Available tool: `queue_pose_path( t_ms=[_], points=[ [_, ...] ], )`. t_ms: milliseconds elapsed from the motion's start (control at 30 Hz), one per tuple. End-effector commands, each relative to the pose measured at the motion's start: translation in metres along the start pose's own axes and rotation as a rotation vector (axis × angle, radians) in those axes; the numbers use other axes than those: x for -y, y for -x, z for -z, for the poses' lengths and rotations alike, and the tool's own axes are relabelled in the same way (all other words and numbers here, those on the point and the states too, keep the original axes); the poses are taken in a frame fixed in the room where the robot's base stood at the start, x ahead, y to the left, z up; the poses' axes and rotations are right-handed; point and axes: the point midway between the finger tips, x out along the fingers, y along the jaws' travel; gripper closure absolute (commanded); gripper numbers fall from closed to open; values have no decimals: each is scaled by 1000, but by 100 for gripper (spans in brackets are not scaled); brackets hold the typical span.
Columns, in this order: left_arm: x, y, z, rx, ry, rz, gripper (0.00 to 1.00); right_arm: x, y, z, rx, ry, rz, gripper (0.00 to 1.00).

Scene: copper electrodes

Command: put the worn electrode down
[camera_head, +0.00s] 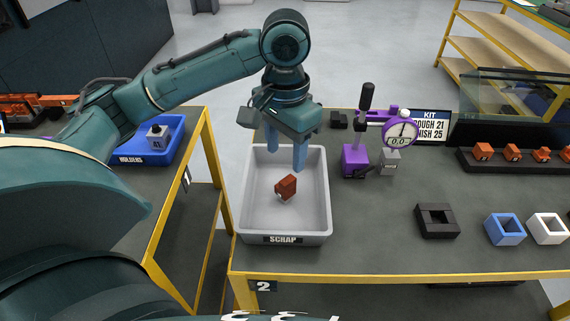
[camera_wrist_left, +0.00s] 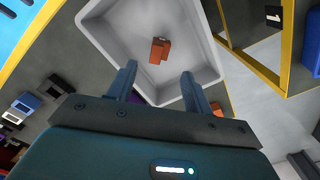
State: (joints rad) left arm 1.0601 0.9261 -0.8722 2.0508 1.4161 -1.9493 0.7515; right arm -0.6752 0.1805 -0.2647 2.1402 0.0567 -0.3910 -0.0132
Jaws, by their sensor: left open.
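The worn electrode, a small copper-brown block (camera_head: 286,187), lies tilted on the floor of the grey scrap tray (camera_head: 244,226), near its middle. In the left wrist view the electrode (camera_wrist_left: 160,50) lies beyond my fingertips, with nothing between them. My left gripper (camera_head: 286,160) hangs over the back part of the tray, fingers pointing down, open and empty, apart from the electrode. In the left wrist view the two fingers of my left gripper (camera_wrist_left: 158,78) are spread wide. My right gripper is not in view.
A purple stand with a dial gauge (camera_head: 400,134) stands right of the tray. A dark square holder (camera_head: 437,221), a blue one (camera_head: 504,229) and a white one (camera_head: 547,229) sit further right. A blue bin (camera_head: 172,150) stands on the left table. Orange blocks (camera_head: 512,152) line a rack at right.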

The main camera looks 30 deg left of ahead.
Motion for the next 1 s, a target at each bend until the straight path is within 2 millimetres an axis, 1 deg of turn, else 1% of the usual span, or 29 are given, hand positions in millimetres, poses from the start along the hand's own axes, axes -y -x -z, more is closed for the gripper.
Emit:
queue_pose_path(
  t_ms=[33, 100, 200, 300, 1000],
  points=[
    [0, 12, 1, -3, 0, 0, 49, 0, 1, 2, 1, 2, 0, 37],
    [0, 24, 1, -3, 1, 0, 49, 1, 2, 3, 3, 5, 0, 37],
    [0, 38, 0, -1, 1, 1, 49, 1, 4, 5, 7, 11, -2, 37],
    [0, 44, 0, 1, 1, 1, 49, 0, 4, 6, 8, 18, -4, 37],
    [0, 46, 0, 2, 1, 0, 49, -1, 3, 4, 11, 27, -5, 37]
  ],
)
